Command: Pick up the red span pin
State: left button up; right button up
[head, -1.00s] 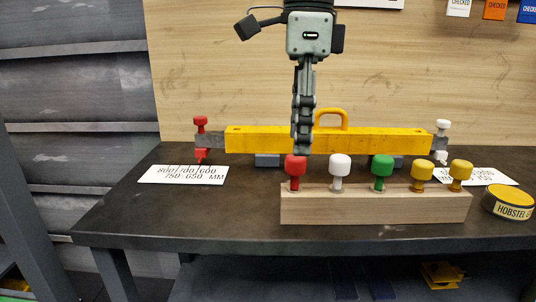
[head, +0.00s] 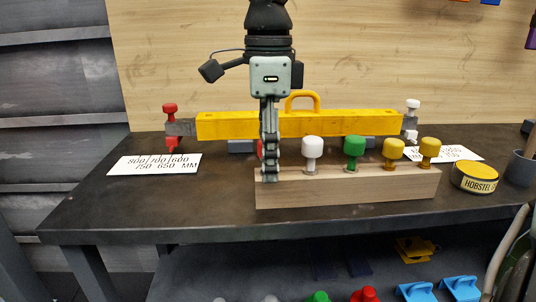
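The red span pin (head: 260,149) is at the left end of the wooden block (head: 350,190). Only a sliver of its red head shows, at the left edge of my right gripper. My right gripper (head: 268,176) points straight down at that end of the block, with its fingers level with the pin and in front of it. The fingers are seen edge-on, so I cannot tell whether they are closed on the pin. The pin's shank is hidden. My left gripper is not in view.
White (head: 312,148), green (head: 355,147) and two yellow pins stand in the block to the right. Behind is a yellow beam (head: 350,124) with a red pin (head: 170,108) at its left end. A yellow tin (head: 474,177) stands right; the table's front left is clear.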

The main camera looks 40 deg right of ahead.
grip_shut()
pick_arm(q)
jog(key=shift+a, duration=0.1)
pick_arm(e)
jog(key=shift+r, duration=0.1)
jog(key=shift+r, duration=0.45)
pick_arm(q)
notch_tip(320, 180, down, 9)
jog(key=p, duration=0.4)
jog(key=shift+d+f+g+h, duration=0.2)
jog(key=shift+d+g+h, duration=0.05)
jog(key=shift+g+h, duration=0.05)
pick_arm(e)
notch_tip(320, 180, up, 27)
